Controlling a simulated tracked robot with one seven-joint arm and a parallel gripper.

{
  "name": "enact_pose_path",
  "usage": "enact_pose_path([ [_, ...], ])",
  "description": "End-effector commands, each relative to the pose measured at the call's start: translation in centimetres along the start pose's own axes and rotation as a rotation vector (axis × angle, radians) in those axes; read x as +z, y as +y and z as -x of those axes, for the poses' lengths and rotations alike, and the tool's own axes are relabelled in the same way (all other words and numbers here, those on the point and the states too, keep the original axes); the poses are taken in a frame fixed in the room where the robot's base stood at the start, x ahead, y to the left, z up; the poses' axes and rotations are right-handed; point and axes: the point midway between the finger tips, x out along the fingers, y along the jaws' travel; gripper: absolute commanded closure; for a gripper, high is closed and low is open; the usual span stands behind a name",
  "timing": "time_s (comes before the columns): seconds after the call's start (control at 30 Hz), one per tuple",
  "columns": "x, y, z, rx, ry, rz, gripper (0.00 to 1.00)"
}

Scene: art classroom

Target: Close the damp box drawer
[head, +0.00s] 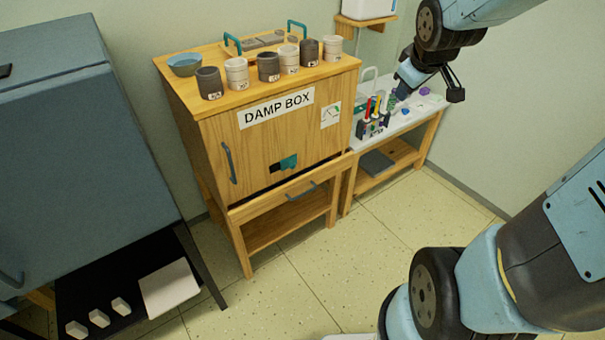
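The damp box (217,140) is a wooden cabinet with a "DAMP BOX" label, left of centre. Its front door has a blue-grey handle on the left and a dark and teal piece near its lower edge. The drawer (262,201) is below the door. Its front juts out a little, with a dark gap above it, so it looks partly open. A grey bar handle (302,191) is on it. My gripper (428,88) is at the upper right, above the white side table, away from the drawer. Its fingertips are not clear enough to tell whether it is open.
Several grey and white cups and a blue bowl (185,64) stand on the box. The white side table (428,104) right of it holds a rack of coloured tools (373,120). A grey-blue cabinet (85,140) stands at left. The tiled floor (370,235) before the box is clear.

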Motion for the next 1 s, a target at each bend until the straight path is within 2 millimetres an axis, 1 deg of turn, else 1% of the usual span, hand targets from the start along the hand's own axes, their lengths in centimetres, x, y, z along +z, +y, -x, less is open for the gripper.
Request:
enact_pose_path([
  [0.03,-0.4,0.1,-1.8,-0.003,0.003,0.049,0.70],
  [0.1,-1.0,0.2,-3.9,-0.001,0.018,0.121,0.70],
  [0.27,-2.0,0.1,-8.8,-0.002,0.058,0.284,0.70],
  [0.4,-2.7,-0.4,-13.1,-0.005,0.102,0.415,0.70],
  [0.47,-2.9,-0.7,-14.9,-0.007,0.125,0.471,0.70],
  [0.6,-3.2,-2.0,-19.1,-0.014,0.181,0.602,0.70],
  [0.77,-3.1,-3.9,-23.6,-0.018,0.253,0.740,0.70],
  [0.8,-3.1,-4.4,-24.6,-0.018,0.273,0.771,0.70],
  [1.0,-2.4,-7.5,-29.6,-0.011,0.379,0.916,0.70],
])
